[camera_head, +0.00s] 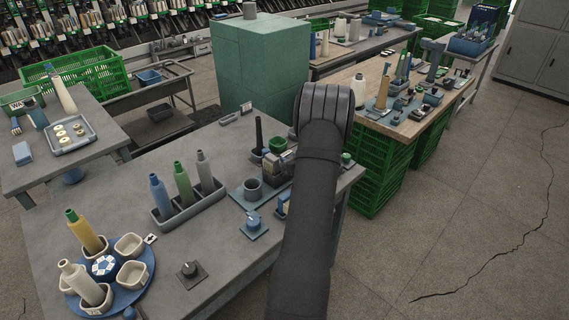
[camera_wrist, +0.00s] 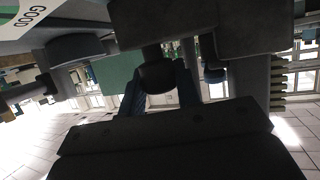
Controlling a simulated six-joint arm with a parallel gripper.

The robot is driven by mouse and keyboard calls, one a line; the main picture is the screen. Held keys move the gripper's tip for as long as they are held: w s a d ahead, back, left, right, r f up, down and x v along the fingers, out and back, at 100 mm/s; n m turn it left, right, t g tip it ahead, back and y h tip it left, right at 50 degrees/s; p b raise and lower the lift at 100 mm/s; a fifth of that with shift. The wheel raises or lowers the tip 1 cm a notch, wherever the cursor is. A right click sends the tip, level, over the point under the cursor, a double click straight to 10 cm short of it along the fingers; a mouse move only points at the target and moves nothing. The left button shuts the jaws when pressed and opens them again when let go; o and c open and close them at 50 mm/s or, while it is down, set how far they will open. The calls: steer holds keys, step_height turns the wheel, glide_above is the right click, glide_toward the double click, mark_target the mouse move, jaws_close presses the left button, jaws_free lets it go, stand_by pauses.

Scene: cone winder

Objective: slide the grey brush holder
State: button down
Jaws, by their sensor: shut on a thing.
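In the wrist view, the two blue-grey fingers of my gripper (camera_wrist: 160,96) reach up from the dark gripper body. They are shut on a dark, rounded grip, which appears to be part of the grey brush holder (camera_wrist: 157,77). A dark stem rises from this grip to larger dark blocks above it. In the head view, my dark arm covers my gripper and the held part. The small machine with dark and grey blocks (camera_head: 275,168) shows just left of my arm, near the right end of the grey table. I cannot make out the holder's full outline.
A wooden table (camera_head: 350,84) with small tools stands beyond my arm. Open floor lies right.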

steer(key=shift+w+d+r, duration=0.1)
steer(key=shift+w+d, duration=0.4)
steer(key=c, duration=1.3)
jaws_free()
steer(key=shift+w+d, duration=0.1)
steer(key=shift+c, duration=0.2)
steer(key=v, duration=1.7)
steer(key=shift+s, duration=0.25)
steer(key=shift+r, duration=0.1)
